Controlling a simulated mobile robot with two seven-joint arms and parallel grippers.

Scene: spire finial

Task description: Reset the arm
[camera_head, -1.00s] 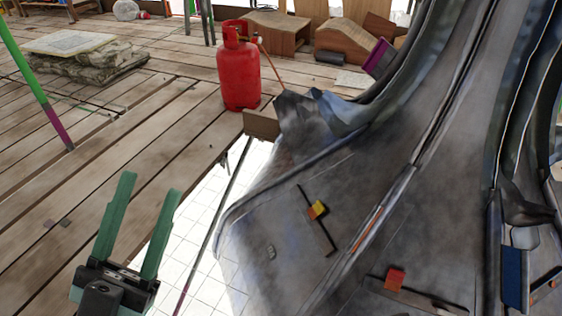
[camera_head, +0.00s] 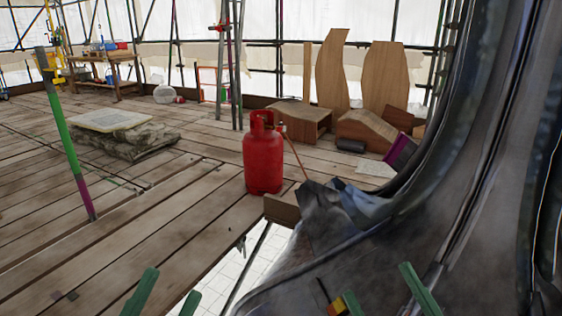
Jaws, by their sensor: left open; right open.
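My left gripper (camera_head: 173,282) shows at the bottom edge, left of centre, as two green fingers standing apart. It is open, with nothing between the fingers. Its body is below the picture. No held object shows at either gripper.
A red gas cylinder (camera_head: 263,158) stands on the plank floor (camera_head: 100,235) near the middle. A stone slab stack (camera_head: 125,141) lies at left, beside a green and purple pole (camera_head: 66,140). Wooden boxes (camera_head: 300,122) stand behind. A gap in the planks opens beside the spire.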

